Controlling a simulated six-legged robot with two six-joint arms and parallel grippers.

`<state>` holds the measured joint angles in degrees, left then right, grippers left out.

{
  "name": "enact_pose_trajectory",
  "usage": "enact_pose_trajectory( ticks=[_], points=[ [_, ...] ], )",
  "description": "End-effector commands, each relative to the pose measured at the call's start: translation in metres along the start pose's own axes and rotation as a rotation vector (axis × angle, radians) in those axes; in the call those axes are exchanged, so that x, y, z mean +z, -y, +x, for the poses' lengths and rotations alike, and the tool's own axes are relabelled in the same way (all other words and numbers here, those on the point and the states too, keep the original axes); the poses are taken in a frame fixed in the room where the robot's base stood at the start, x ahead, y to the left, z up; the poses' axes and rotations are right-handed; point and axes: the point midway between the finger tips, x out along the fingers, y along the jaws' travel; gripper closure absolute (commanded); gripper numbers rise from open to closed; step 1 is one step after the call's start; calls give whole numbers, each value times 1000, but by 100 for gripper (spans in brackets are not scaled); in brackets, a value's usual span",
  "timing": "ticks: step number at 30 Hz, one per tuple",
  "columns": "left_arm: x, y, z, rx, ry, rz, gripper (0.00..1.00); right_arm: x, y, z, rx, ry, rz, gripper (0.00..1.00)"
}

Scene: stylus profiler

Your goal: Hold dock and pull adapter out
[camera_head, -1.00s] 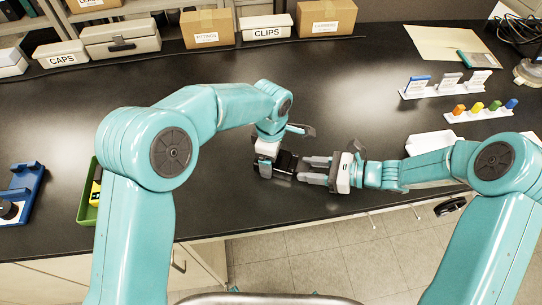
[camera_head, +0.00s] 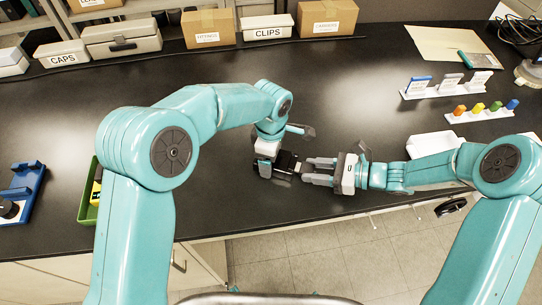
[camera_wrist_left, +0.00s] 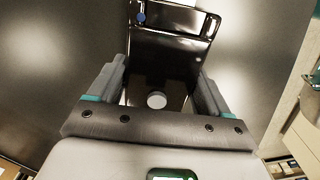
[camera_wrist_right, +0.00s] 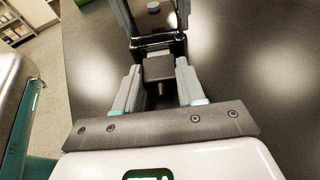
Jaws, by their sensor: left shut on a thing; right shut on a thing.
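The black dock (camera_head: 285,161) lies on the dark bench in the middle of the head view. My left gripper (camera_head: 272,163) is shut on it. In the left wrist view the glossy dock (camera_wrist_left: 172,48) extends beyond my left fingers (camera_wrist_left: 158,92), with a pale round knob between them. My right gripper (camera_head: 306,170) faces the dock from the right. In the right wrist view its fingers (camera_wrist_right: 159,88) are shut on the small dark grey adapter block (camera_wrist_right: 158,69). The dock is just beyond the adapter. Whether the two still touch is unclear.
A green tray (camera_head: 88,208) and a blue stand (camera_head: 22,190) are at left. A white tray (camera_head: 433,145) and racks with coloured pieces (camera_head: 480,112) are at right. Labelled boxes (camera_head: 266,28) line the back. The bench behind the grippers is clear.

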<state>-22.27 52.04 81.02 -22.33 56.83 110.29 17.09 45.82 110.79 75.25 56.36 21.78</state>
Motion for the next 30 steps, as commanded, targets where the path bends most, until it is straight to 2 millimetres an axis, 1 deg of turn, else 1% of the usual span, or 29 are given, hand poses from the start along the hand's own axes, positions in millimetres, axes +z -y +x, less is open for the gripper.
enact_pose_trajectory(
  ticks=[1,14,30],
  points=[
    [-1,3,5,-12,-4,3,94,-1,0,-1,0,0,0,100],
    [0,3,5,-12,-3,4,94,-2,0,-3,-1,0,0,100],
    [1,3,5,-12,-2,5,94,-10,0,-32,-1,0,0,100]
  ],
)
